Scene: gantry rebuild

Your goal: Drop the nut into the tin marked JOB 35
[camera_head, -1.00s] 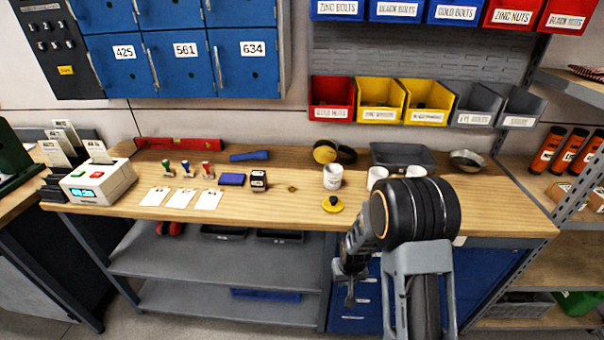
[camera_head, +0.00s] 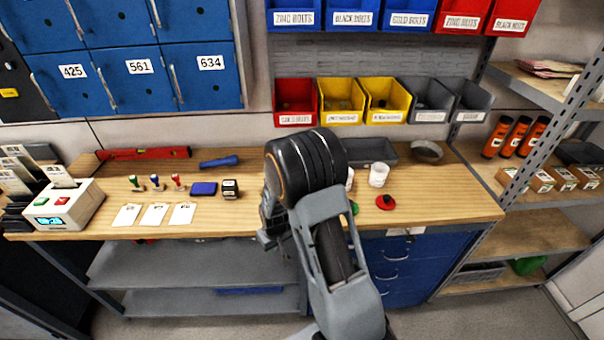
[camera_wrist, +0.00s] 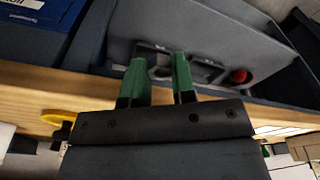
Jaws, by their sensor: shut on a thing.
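My gripper (camera_wrist: 160,78) shows two green fingertips in the wrist view, closed on a small grey piece (camera_wrist: 160,72), seemingly the nut; its outline blends with the dark trays behind. In the head view my arm covers most of the gripper, which is in front of the bench edge. White tins stand toward the right of the bench: one (camera_head: 379,174) in plain view, another (camera_head: 350,180) partly behind my arm. No JOB 35 marking is readable.
On the bench (camera_head: 450,190) lie a red knobbed disc (camera_head: 386,202), a grey tray (camera_head: 370,150), a bowl (camera_head: 427,151), cards (camera_head: 154,214), stamps and an ink pad (camera_head: 204,188). A yellow disc (camera_wrist: 62,117) shows in the wrist view. Bins hang above.

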